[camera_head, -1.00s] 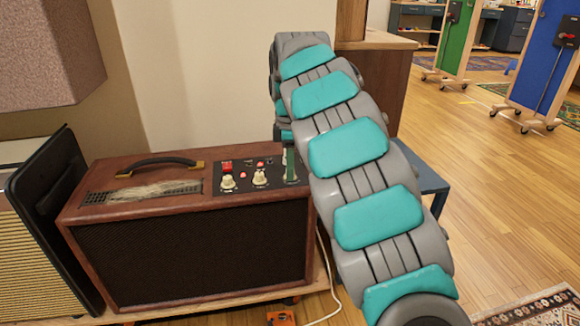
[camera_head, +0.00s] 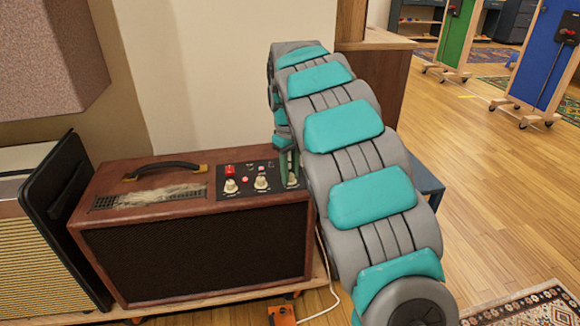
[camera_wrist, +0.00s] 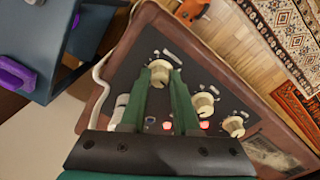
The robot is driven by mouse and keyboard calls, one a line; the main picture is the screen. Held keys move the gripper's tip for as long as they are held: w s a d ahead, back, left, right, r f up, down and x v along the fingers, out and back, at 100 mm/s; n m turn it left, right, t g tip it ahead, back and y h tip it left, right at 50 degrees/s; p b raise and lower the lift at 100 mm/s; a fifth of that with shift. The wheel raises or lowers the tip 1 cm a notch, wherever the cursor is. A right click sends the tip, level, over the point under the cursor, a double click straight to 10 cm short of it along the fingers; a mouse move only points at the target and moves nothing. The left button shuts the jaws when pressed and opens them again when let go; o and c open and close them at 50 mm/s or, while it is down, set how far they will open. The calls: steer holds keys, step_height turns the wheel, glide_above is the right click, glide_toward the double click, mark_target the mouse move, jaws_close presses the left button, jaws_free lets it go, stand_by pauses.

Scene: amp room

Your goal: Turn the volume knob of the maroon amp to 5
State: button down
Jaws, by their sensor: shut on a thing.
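The maroon amp (camera_head: 195,245) stands at the left centre in the head view, with a black control panel (camera_head: 225,190) on its top right. Several cream knobs show there, one at the left (camera_head: 230,186) and one in the middle (camera_head: 261,183). My gripper (camera_wrist: 161,74) reaches down over the panel's right end. In the wrist view its green fingers are closed on the sides of the end knob (camera_wrist: 161,66), nearest the amp's edge. Two other knobs (camera_wrist: 203,104) (camera_wrist: 233,125) stand free beside it. The markings are too small to read, so the knob's setting cannot be told.
A black-sided amp (camera_head: 65,210) stands close on the left, and a grey speaker (camera_head: 45,60) is above it. An orange pedal (camera_head: 282,315) and white cable lie in front. A blue stand (camera_head: 430,185) is behind my arm. Open wooden floor (camera_head: 490,210) lies at right.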

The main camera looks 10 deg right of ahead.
steer(key=m+p, duration=0.1)
steer(key=m, duration=0.1)
steer(key=m+p, duration=0.1)
steer(key=m, duration=0.1)
steer(key=shift+r+m, duration=0.2)
steer(key=shift+m, duration=0.2)
steer(key=m+p, duration=0.1)
steer(key=m, duration=0.2)
steer(key=shift+m, duration=0.3)
steer(key=m+p, duration=0.1)
steer(key=m, duration=0.3)
steer(key=shift+f, duration=0.1)
steer(key=shift+w+m+g+p, duration=0.1)
steer(key=shift+m+g+p, duration=0.45)
steer(key=shift+m, duration=1.65)
steer(key=shift+t, duration=0.35)
steer(key=c, duration=0.7)
jaws_free()
steer(key=shift+o, duration=0.2)
